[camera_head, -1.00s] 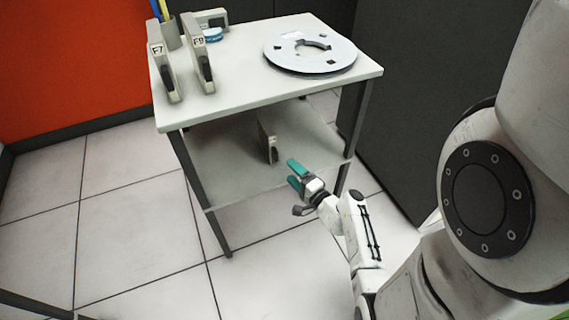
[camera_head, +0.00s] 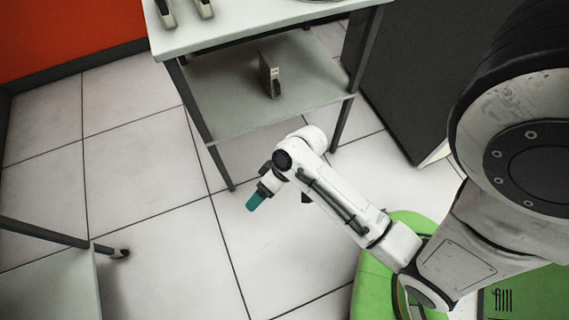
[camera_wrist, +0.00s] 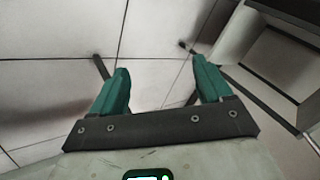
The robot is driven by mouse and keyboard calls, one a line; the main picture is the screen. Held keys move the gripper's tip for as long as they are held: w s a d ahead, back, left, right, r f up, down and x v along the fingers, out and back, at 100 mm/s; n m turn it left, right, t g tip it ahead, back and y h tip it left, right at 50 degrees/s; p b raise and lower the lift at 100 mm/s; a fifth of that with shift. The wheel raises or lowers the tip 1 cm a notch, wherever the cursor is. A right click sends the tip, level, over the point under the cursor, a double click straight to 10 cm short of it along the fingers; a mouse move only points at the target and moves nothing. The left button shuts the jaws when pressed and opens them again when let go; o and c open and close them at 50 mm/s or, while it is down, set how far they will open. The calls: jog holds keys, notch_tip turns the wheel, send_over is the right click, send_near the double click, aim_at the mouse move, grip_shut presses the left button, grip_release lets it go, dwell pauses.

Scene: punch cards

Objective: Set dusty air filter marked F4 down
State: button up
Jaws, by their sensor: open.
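A thin grey-beige air filter (camera_head: 269,75) stands upright on the lower shelf (camera_head: 220,100) of the table; its label is too small to read. My gripper (camera_head: 252,203) is outside the table, in front of and below the shelf edge, pointing down at the floor. In the wrist view my gripper's teal fingers (camera_wrist: 160,88) are wide apart with nothing between them. The gripper is well apart from the filter.
The tabletop (camera_head: 230,28) holds two more filters at its back left, cut off by the frame. A second cart (camera_head: 50,275) stands at the lower left. A dark cabinet (camera_head: 420,75) is at the right. Tiled floor between is clear.

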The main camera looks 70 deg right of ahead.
jog(key=s+r+n+g+h, duration=0.3)
jog(key=s+r+g+h, duration=0.1)
jog(key=s+r+h, duration=0.1)
notch_tip(320, 180, up, 2)
jog(key=shift+s+d, duration=0.35)
jog(key=shift+s, duration=0.15)
